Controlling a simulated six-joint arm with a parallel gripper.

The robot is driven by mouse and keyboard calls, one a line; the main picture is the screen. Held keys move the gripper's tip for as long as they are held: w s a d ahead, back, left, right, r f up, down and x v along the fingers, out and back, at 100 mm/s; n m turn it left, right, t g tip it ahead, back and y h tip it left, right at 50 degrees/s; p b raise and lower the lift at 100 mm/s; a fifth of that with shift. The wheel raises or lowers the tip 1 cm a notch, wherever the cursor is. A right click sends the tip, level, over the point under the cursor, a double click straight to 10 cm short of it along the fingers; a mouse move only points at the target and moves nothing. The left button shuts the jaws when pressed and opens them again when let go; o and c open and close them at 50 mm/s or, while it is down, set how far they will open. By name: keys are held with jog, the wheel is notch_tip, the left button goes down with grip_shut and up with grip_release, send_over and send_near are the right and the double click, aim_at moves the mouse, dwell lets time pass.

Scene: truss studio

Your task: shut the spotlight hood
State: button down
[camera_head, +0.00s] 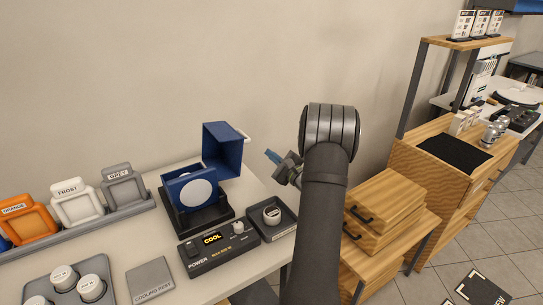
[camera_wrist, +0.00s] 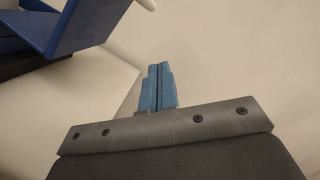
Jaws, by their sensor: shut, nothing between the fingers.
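The spotlight (camera_head: 194,190) is a blue box with a round white face, standing on a black base (camera_head: 205,219) on the table. Its blue hood (camera_head: 223,150) stands raised at the back, with a pale handle (camera_head: 246,137) at its upper right. My gripper (camera_head: 270,155) is to the right of the hood, apart from it, with its blue fingers pointing left. In the wrist view the blue fingers (camera_wrist: 158,84) are together with nothing between them. Part of the blue hood (camera_wrist: 88,22) shows at the upper left there, with a bit of the pale handle (camera_wrist: 148,4).
A control panel (camera_head: 218,249) reading COOL and a tray with a round knob (camera_head: 272,214) lie in front of the spotlight. Orange, white and grey framed pieces (camera_head: 76,203) stand at left. Wooden drawers (camera_head: 385,210) are right of my arm. A wall is behind.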

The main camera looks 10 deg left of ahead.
jog(key=w+a+r, duration=0.1)
jog(key=a+r, duration=0.3)
jog(key=a, duration=0.3)
jog(key=shift+w+a, duration=0.2)
jog(key=shift+w, duration=0.1)
jog(key=shift+r, duration=0.1)
